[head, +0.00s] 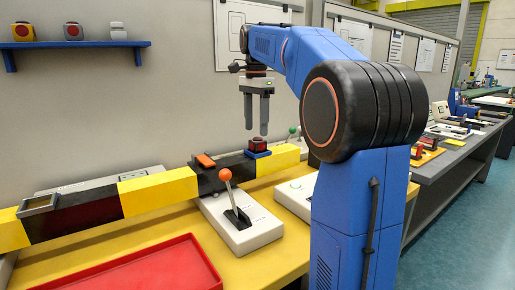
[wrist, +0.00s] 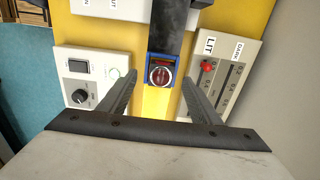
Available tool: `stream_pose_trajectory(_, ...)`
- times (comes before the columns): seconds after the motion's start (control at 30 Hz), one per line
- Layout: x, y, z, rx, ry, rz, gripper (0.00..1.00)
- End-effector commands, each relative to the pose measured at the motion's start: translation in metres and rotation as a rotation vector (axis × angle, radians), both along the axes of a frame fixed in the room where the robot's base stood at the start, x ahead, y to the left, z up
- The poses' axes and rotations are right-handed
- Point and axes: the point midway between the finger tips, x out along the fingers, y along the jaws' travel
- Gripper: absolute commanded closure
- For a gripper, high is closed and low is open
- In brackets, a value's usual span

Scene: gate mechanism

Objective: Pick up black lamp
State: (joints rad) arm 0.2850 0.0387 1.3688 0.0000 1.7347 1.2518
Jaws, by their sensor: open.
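The black lamp (head: 259,144), with a dark red lens, sits in a blue holder (head: 258,154) on top of the yellow-and-black beam (head: 160,193). My gripper (head: 256,126) is open and empty, pointing down above the lamp, with a small gap between fingertips and lamp in the head view. In the wrist view, its two fingers (wrist: 159,80) lie on the left and right of the lamp, apart from it.
A wall shelf (head: 75,45) holds several small lamp-like blocks. A lever box with an orange knob (head: 226,175) and a red tray (head: 135,265) stand in front of the beam. A panel marked LIT (wrist: 222,75) and a dial box (wrist: 88,78) flank the beam.

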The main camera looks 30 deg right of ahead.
Motion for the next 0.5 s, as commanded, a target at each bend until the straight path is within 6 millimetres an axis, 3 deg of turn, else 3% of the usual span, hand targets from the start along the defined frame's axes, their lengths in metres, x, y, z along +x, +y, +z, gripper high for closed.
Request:
stream_pose_trajectory(0.27, 0.001, 0.000, -0.018, 0.001, 0.002, 0.000, 0.42)
stream_pose_trajectory(0.5, 0.003, -0.001, -0.049, 0.000, 0.001, 0.000, 0.42)
